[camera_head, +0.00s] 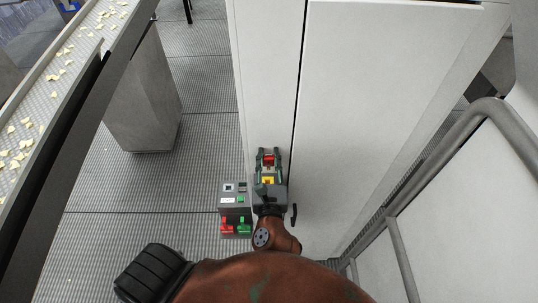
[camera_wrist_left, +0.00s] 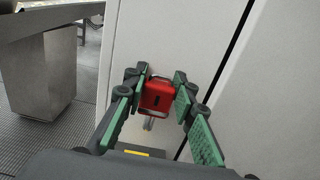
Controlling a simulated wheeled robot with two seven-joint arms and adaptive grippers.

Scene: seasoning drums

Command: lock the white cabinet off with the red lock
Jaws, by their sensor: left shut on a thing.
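The white cabinet (camera_head: 380,100) fills the middle and right of the head view, with a dark vertical seam between its panels. My left gripper (camera_head: 268,155) is in front of the narrower left panel and shut on the red lock (camera_head: 268,160). In the left wrist view the red lock (camera_wrist_left: 157,95) sits between the green-padded fingers of the left gripper (camera_wrist_left: 160,92). A small silver part shows just below it. A yellow part (camera_head: 267,181) lies behind the fingertips; I cannot tell whether the lock touches anything. My right gripper is not in view.
A conveyor (camera_head: 70,75) runs at upper left, and a grey rail (camera_head: 440,150) at right. Grated floor lies between.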

